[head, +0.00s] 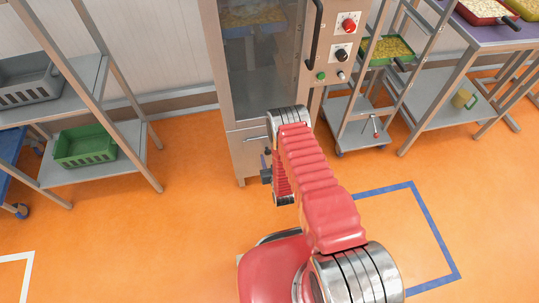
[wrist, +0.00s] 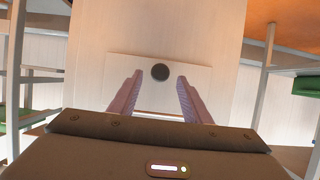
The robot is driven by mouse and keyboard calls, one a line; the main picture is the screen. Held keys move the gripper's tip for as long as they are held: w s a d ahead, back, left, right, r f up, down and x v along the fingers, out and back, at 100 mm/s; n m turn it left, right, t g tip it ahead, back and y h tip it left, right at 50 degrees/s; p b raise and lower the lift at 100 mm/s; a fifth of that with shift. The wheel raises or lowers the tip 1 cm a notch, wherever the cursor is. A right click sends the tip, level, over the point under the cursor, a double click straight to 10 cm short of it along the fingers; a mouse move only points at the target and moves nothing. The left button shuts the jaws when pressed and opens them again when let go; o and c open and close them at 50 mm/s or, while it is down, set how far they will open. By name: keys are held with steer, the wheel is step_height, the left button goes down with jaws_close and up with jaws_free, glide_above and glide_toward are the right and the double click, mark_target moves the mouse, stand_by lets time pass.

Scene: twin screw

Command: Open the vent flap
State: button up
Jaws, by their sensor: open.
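In the wrist view, a pale rectangular plate (wrist: 205,80) is set in the cabinet's front panel and may be the vent flap. A dark round knob (wrist: 160,72) is on it. The plate looks flush with the panel. My gripper (wrist: 159,78) is open, with one finger on each side of the knob in the picture and nothing held. I cannot tell how far the fingertips are from the plate. In the head view, my gripper (head: 266,168) is low in front of the cabinet (head: 240,150), and my arm hides part of the lower panel.
The cabinet's glass door (head: 262,75) is above, with a tall dark handle (head: 314,35) and a red knob (head: 349,24). A shelf with a green crate (head: 84,146) stands left. A wheeled rack (head: 352,115) stands right. The orange floor in front is clear.

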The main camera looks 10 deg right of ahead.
mark_target(268, 153)
steer(key=shift+x, duration=1.55)
jaws_close()
steer(key=shift+d, duration=0.2)
